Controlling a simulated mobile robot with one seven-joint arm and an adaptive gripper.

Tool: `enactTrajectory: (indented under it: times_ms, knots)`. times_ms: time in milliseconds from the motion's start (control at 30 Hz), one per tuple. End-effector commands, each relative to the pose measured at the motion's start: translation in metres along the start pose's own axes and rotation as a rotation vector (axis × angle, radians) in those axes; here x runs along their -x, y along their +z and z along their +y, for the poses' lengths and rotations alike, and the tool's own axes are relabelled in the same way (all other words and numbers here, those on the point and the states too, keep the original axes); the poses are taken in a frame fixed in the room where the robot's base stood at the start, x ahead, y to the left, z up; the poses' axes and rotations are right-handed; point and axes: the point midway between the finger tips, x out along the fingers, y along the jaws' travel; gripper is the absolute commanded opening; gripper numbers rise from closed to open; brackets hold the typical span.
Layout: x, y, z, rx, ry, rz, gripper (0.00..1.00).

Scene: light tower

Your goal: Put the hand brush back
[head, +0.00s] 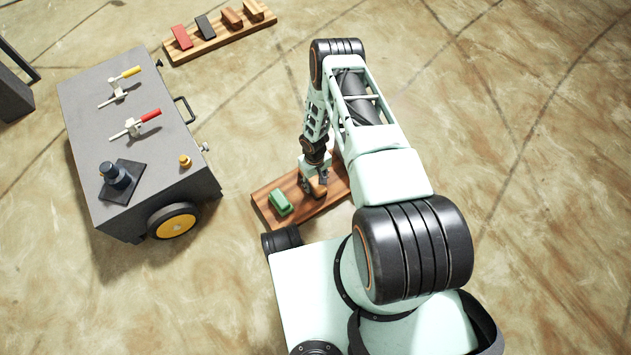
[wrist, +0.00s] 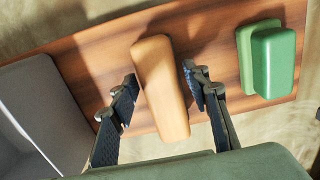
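A tan, rounded wooden piece, which looks like the hand brush (head: 318,189), lies on the near wooden board (head: 268,212). It also shows in the wrist view (wrist: 160,85), seen from above with its bristles not visible. My gripper (head: 315,180) is low over the board around this piece. In the wrist view my gripper (wrist: 160,82) has one finger on each side of it, with a gap visible at the right finger; the left finger is very close to it. A green two-part block (head: 280,202) lies beside it on the same board, and it also shows in the wrist view (wrist: 270,60).
A grey wheeled cart (head: 85,130) with clamps and a dark knob stands at left. A second wooden board (head: 215,42) at the back holds a red, a dark grey and brown wooden pieces. A grey box-like thing (wrist: 40,115) is at left in the wrist view. Floor at right is clear.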

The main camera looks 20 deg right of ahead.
Motion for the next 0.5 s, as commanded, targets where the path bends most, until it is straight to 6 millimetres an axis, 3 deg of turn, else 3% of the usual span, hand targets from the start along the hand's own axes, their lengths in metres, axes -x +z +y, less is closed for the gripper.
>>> enactTrajectory:
  times_ms: [367, 500]
  knots:
    - [0.003, -0.001, 0.000, 0.000, 0.000, 0.001, 0.49]
    - [0.026, -0.001, 0.000, 0.001, 0.001, 0.002, 0.49]
